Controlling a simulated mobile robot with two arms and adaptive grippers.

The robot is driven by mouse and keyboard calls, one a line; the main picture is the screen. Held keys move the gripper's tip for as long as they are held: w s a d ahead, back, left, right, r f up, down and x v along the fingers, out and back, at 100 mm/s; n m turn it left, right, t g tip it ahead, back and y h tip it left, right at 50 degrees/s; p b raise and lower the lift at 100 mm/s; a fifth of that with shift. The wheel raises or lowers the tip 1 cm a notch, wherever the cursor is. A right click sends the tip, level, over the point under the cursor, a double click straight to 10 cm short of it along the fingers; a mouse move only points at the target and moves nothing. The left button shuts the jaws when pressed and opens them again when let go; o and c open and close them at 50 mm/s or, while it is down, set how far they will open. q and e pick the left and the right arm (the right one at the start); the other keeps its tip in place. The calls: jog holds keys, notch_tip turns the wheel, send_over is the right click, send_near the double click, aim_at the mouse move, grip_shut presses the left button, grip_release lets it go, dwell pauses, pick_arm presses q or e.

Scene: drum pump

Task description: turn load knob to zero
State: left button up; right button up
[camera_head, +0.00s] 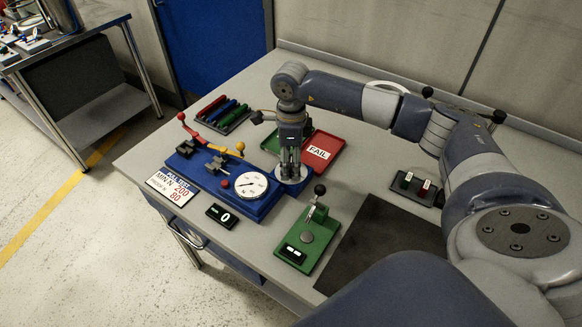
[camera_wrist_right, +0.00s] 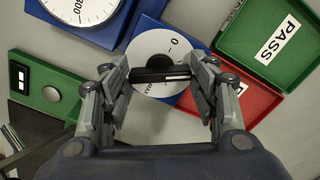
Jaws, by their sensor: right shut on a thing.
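The load knob (camera_wrist_right: 160,74) is a black bar with a white line, lying across a white dial (camera_wrist_right: 148,46) marked 0 and MAX in the right wrist view. The white line lies on the bar's right part; the 0 is above the bar and MAX below it. My right gripper (camera_wrist_right: 160,78) has a finger at each end of the bar and is shut on it. In the head view my right gripper (camera_head: 290,172) points down over the dial (camera_head: 303,175), at the right end of the blue pull-test stand (camera_head: 260,208), and hides the knob. My left gripper is not in view.
A white gauge (camera_head: 251,185) and red and yellow levers sit left of the dial. A red FAIL tray (camera_head: 322,151) is close behind the gripper. A green fixture with an upright lever (camera_head: 300,250) stands in front, beside a dark mat (camera_head: 385,245). A small display (camera_head: 222,215) reads 0.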

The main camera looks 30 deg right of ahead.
aim_at(291, 164)
jog(key=n+b, duration=0.4)
jog(key=n, duration=0.2)
jog(key=shift+f+b, duration=0.15)
jog(key=shift+b, duration=0.25)
jog(key=n+b, duration=0.2)
jog(key=n, duration=0.2)
jog(key=shift+n+b, duration=0.3)
jog(key=shift+n, duration=0.4)
jog(key=shift+r, duration=0.2)
jog(key=o, duration=1.1)
jog(key=shift+c, duration=0.2)
notch_tip(291, 164, up, 12)
